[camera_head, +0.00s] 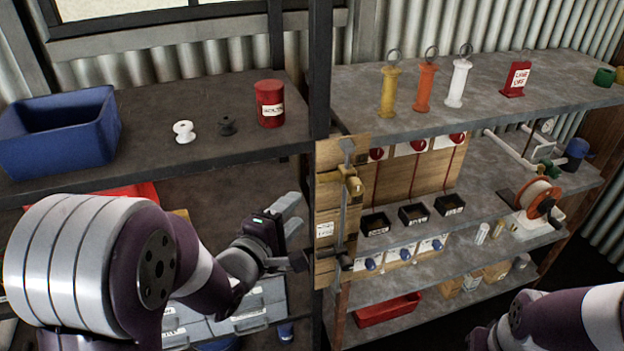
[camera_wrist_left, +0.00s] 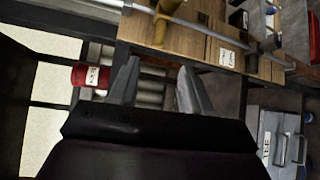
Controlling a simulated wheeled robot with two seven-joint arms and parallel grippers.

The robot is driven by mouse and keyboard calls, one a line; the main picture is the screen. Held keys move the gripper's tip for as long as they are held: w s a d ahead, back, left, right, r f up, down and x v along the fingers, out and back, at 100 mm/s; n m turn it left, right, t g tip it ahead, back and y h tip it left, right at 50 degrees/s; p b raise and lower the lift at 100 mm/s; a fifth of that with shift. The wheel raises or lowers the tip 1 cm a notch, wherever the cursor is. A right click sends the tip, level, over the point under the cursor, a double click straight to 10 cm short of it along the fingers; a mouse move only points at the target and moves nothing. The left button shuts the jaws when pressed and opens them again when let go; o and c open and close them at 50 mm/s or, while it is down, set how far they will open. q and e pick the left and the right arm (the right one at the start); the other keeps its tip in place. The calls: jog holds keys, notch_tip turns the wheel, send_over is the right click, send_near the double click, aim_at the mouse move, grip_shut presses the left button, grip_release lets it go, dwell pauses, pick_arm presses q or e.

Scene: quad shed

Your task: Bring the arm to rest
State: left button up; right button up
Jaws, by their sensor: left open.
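My left arm comes in from the left in the head view. Its gripper (camera_head: 290,232) is in front of the shelf post, just left of a wooden board (camera_head: 326,190) with a vertical metal rod and brass fitting. In the left wrist view the gripper (camera_wrist_left: 158,88) has its two fingers apart with nothing between them. The rod and board show beyond the fingertips there; I cannot tell the exact gap. Part of my right arm (camera_head: 560,318) shows at the lower right of the head view; its gripper is out of frame.
The right shelves carry yellow, orange and white handled pieces, a red sign (camera_head: 515,80), black trays and a cable reel (camera_head: 538,198). Grey drawers (camera_head: 250,308) stand below.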

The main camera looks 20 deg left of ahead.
pick_arm(q)
jog(key=s+a+f+m+g+y, duration=0.2)
jog(key=s+f+m+g, duration=0.1)
jog(key=f+m+g, duration=0.15)
jog(key=s+a+f+m+g+y, duration=0.2)
jog(key=s+a+f+m+g, duration=0.1)
jog(key=f+m, duration=0.25)
jog(key=s+d+f+m+g, duration=0.1)
jog(key=s+d+m+g, duration=0.4)
jog(key=s+m+g, duration=0.2)
jog(key=shift+s+d+f+m+h, duration=0.25)
jog(key=shift+d+f+m+h, duration=0.05)
jog(key=shift+d+f+h, duration=0.1)
dwell(0.9)
